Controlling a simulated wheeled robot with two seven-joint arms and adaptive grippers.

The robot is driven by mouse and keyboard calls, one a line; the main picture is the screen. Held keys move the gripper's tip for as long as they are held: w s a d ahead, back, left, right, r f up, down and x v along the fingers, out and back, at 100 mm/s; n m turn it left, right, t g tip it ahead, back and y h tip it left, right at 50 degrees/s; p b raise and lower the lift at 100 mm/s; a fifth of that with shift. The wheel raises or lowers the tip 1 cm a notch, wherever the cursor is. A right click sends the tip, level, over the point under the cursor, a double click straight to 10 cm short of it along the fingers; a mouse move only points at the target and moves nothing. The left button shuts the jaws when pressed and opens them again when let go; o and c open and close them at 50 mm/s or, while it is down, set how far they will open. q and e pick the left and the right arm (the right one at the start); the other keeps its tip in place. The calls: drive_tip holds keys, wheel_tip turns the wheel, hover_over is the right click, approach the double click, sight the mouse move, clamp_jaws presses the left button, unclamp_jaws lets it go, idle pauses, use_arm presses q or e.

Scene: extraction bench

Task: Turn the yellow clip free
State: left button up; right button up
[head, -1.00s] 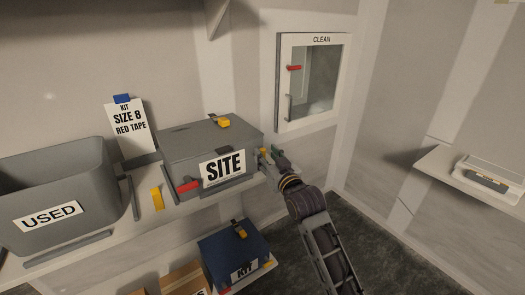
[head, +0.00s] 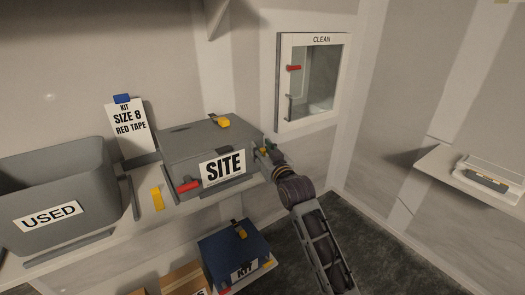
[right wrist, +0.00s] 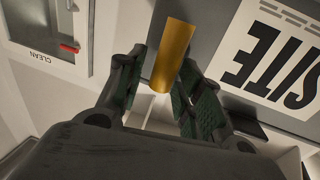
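The grey SITE box (head: 195,155) stands on the shelf with a red lever (head: 187,186) at its front left. A yellow clip (right wrist: 172,55) sticks out from the box's side in the right wrist view, beside the SITE label. My right gripper (right wrist: 164,88) has its green-padded fingers apart, one on each side of the clip; I see no clear grip on it. In the head view the right gripper (head: 266,153) is at the box's right end, and its fingertips are small and partly hidden. Another yellow piece (head: 222,122) sits on top of the box. My left gripper is not in view.
A grey USED bin (head: 80,165) and a yellow strip (head: 157,198) are left of the box. A card (head: 130,128) stands behind. A blue KIT box (head: 228,250) is below. The CLEAN cabinet (head: 279,85) is on the wall behind my gripper.

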clamp_jaws()
